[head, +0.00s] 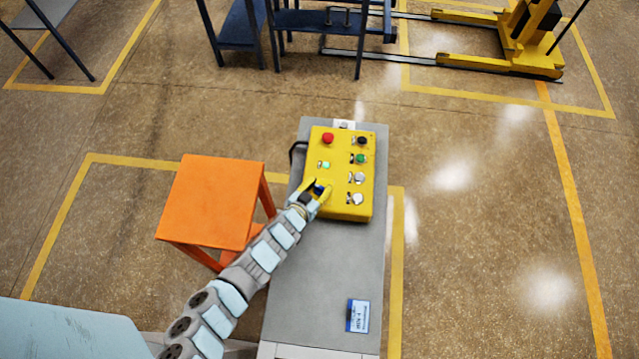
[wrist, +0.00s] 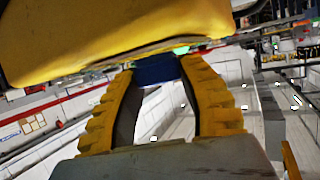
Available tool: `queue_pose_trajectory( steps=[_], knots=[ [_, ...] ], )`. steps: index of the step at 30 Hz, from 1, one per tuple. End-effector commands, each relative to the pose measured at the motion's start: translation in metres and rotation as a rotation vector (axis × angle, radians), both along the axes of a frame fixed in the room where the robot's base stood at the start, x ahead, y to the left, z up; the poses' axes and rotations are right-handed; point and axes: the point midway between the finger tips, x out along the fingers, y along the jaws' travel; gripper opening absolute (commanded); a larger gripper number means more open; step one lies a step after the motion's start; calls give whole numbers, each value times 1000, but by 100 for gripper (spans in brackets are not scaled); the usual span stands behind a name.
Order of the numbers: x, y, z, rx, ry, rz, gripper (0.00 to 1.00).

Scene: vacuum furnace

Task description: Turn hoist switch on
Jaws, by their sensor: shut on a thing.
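The yellow control box (head: 342,150) sits on top of a grey cabinet. It carries a red button (head: 328,138), a lit green light (head: 326,165), a green button (head: 361,158), a black knob (head: 361,140) and silver knobs (head: 359,178). My gripper (head: 319,188) reaches the box's lower left part, its yellow fingers around a blue switch knob (wrist: 156,70). In the wrist view the fingers (wrist: 157,75) close on the blue knob from both sides, just below the box's yellow face (wrist: 110,35). The knob's marks are hidden, so its setting cannot be told.
The grey cabinet (head: 325,270) has a label (head: 358,315) near its front. An orange stool (head: 212,200) stands close to my arm on the left. Blue tables (head: 318,20) and a yellow lift truck (head: 515,45) stand at the back. The floor on the right is clear.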

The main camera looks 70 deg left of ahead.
Motion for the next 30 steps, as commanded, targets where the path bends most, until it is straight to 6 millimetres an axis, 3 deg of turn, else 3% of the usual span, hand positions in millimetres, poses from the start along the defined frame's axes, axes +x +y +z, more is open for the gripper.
queue_pose_trajectory(
  steps=[30],
  knots=[
    [0, -1, -1, -1, 2, -133, 4]
  ],
)
